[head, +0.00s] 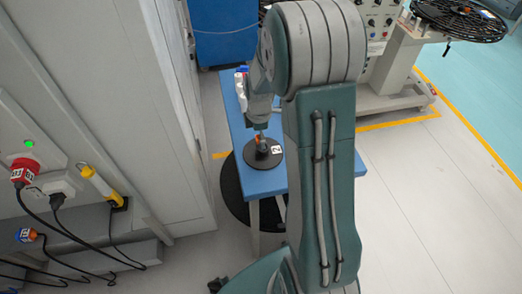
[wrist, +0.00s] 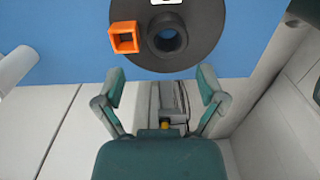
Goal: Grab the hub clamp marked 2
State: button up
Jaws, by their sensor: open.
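The hub clamp marked 2 (head: 262,157) is a black disc with a raised hub, an orange part and a white label reading 2. It lies flat on the blue table near its front edge. In the wrist view the clamp (wrist: 190,50) shows at the top, with the orange square piece left of the round hub and the label cut off by the top edge. My gripper (wrist: 162,86) is open and empty, its two fingers apart below the disc in that picture.
The blue table (head: 262,183) is narrow, with a larger dark disc (head: 233,200) low beneath it. A grey cabinet wall (head: 130,110) with plugs and cables stands close on the left. A machine with a black reel (head: 460,18) stands back right. The floor at right is clear.

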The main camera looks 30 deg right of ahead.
aim_at(272, 156)
jog(key=f, duration=0.2)
jog(key=d+f, duration=0.1)
jog(key=f, duration=0.2)
jog(key=shift+s+d, duration=0.15)
jog(key=shift+a, duration=0.2)
jog(key=c, duration=0.4)
jog(key=shift+r, duration=0.1)
jog(key=c, duration=0.6)
